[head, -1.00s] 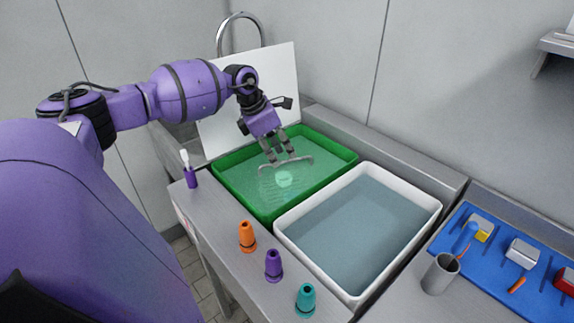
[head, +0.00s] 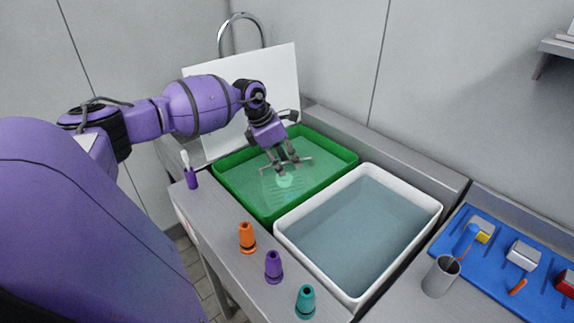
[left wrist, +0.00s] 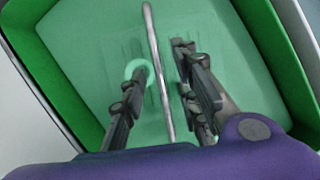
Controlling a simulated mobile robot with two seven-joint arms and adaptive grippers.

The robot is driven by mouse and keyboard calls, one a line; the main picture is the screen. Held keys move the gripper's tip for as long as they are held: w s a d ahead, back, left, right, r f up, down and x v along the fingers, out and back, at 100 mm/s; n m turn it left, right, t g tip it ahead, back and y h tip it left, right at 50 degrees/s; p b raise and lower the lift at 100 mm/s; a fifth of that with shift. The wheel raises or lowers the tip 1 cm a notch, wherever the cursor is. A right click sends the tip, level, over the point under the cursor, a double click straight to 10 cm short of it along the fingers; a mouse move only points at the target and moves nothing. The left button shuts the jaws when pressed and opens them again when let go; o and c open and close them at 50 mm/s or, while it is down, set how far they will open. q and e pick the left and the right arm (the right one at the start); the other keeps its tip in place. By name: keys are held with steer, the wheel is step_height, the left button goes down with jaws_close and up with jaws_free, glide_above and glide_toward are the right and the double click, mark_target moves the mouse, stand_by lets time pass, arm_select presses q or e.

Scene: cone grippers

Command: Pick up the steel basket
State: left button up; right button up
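The steel basket shows mainly as a thin grey handle (head: 305,161) over the green tub (head: 345,165). Its body is only faintly seen under the green liquid. My left gripper (head: 287,167) points down into this tub with its fingers apart. In the left wrist view the handle bar (left wrist: 154,40) runs between the open fingers (left wrist: 162,80), with a gap visible on both sides. A pale teal round thing (head: 284,181) lies below, near the left finger in the wrist view (left wrist: 138,69). My right gripper is not in view.
A white tub (head: 435,205) of grey-blue liquid stands right of the green one. A white board (head: 285,80) stands behind. A grey cup (head: 438,277) and blue mat (head: 500,272) are at right.

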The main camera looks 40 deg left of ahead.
arm_select(q)
steer(key=shift+c, duration=0.5)
jaws_close()
steer(key=shift+r, duration=0.1)
